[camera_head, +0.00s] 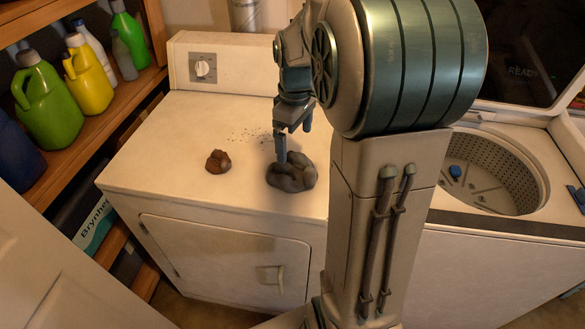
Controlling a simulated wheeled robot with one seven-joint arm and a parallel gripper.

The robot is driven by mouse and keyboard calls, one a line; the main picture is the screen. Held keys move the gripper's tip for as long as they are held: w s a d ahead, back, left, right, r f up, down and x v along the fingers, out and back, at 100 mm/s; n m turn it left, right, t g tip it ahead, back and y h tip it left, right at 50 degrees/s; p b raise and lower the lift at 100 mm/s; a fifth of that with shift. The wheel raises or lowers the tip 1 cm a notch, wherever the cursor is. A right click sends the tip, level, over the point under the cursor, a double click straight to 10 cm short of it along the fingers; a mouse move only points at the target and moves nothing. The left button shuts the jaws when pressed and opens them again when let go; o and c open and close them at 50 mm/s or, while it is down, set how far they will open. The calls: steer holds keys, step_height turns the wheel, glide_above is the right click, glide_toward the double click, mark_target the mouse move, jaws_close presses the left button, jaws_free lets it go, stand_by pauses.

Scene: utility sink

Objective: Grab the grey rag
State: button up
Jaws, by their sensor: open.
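The grey rag (292,176) lies crumpled on the white top of the dryer, near its front edge and just left of my arm. My gripper (287,158) reaches down over the rag. One finger shows at the rag's upper left and looks to touch or overlap it; I cannot tell contact from this view. The other finger is shorter in view, further right. The jaws are open, with no cloth seen lifted between them.
A brown crumpled lump (218,161) lies left of the rag. Dark specks are scattered behind it. A shelf with several bottles (88,75) stands left. An open washer (490,170) is right. My arm hides part of the dryer's right side.

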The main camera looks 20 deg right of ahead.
mark_target(294, 166)
steer(key=f, duration=0.6)
steer(key=f+p, duration=0.1)
steer(key=f, duration=0.2)
steer(key=shift+w+d, duration=0.15)
steer(key=shift+w, duration=0.15)
steer(key=shift+c, duration=0.3)
steer(key=c, duration=0.8)
